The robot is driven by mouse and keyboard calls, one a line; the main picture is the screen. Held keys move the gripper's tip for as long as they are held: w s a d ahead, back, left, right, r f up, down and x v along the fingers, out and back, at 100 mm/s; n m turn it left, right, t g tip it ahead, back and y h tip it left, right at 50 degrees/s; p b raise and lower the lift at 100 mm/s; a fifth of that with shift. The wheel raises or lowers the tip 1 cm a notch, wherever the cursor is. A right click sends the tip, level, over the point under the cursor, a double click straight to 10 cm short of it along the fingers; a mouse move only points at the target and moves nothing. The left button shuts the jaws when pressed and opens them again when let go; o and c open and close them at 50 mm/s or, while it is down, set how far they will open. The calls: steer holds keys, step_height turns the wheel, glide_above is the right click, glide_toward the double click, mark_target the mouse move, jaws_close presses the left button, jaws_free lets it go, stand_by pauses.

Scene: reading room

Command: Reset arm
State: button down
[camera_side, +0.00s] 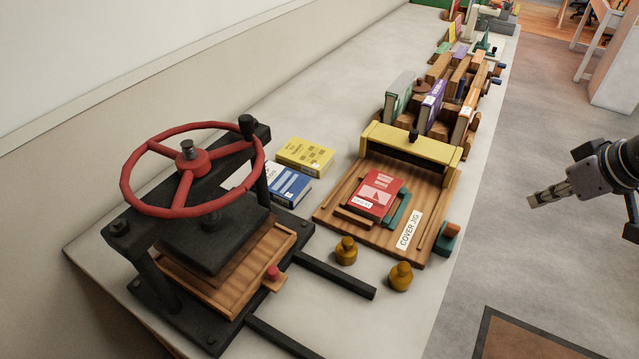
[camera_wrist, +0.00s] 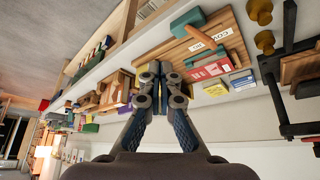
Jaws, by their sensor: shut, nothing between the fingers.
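My gripper (camera_side: 535,201) is at the right in the side view, held over the floor beyond the table's right edge. It is apart from everything on the table. In the wrist view my gripper (camera_wrist: 160,68) has its fingertips together, with nothing between them. A red book (camera_side: 376,194) lies on the wooden cover jig (camera_side: 337,216), which has a yellow bar across its back. The red book also shows in the wrist view (camera_wrist: 210,72), beyond the fingers.
A book press (camera_side: 125,228) with a red wheel stands at the front left. A blue book (camera_side: 287,184) and a yellow book (camera_side: 305,156) lie beside it. Two brass weights (camera_side: 346,251) stand before the jig. Upright books in wooden racks (camera_side: 473,130) line the table's far right.

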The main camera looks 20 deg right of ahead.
steer(key=shift+s+d+f+m+t, duration=0.15)
steer(key=shift+s+d+f+t, duration=0.2)
steer(key=shift+s, duration=0.2)
steer(key=shift+s+d+f+m+t, duration=0.15)
steer(key=shift+s+d+f+t, duration=0.15)
steer(key=shift+s+t, duration=0.2)
